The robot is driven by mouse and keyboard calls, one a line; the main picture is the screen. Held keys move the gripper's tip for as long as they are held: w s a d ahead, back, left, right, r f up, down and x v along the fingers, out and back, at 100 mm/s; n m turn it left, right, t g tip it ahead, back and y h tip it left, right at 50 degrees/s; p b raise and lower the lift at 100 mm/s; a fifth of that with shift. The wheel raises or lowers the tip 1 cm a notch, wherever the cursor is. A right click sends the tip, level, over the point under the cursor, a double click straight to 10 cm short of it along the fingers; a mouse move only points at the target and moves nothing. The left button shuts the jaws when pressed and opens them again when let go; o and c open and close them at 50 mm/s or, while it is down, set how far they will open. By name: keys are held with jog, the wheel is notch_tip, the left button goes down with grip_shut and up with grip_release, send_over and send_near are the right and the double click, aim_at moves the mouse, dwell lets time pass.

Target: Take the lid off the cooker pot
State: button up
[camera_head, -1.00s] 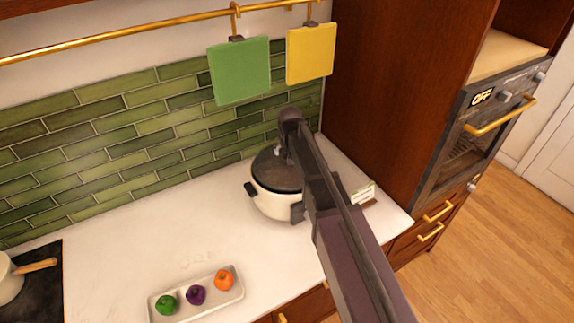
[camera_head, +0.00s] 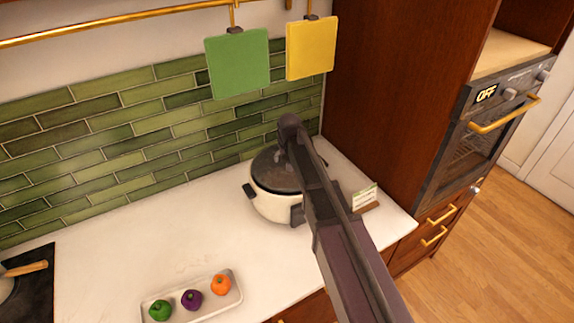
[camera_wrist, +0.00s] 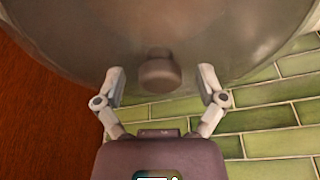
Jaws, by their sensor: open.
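The cooker pot (camera_head: 270,204) is a cream-coloured round pot with dark side handles, standing on the white counter near the corner. Its dark, see-through lid (camera_head: 268,177) is on top, partly hidden behind my arm in the head view. In the wrist view the lid (camera_wrist: 235,45) fills the upper part, with its brown round knob (camera_wrist: 160,72) near the middle. My gripper (camera_wrist: 166,82) is open, its two fingers on either side of the knob and apart from it. In the head view my arm hides the gripper.
A white tray (camera_head: 208,310) with green, purple and orange vegetables is at the counter's front. A small card stand (camera_head: 366,197) is right of the pot. A tall wooden cabinet (camera_head: 378,100) borders the right side. Green and yellow boards hang above.

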jog(key=shift+c, duration=0.2)
grip_shut()
jog(key=shift+r, duration=0.1)
notch_tip(320, 180, up, 2)
jog(key=p, duration=0.2)
jog(key=shift+r+p, duration=0.25)
jog(key=shift+p, duration=0.15)
jog(key=s+a+r+p, duration=0.1)
jog(key=s+r+p, duration=0.1)
jog(key=s, duration=1.4)
jog(key=shift+a+r, duration=0.15)
jog(key=shift+a, duration=0.25)
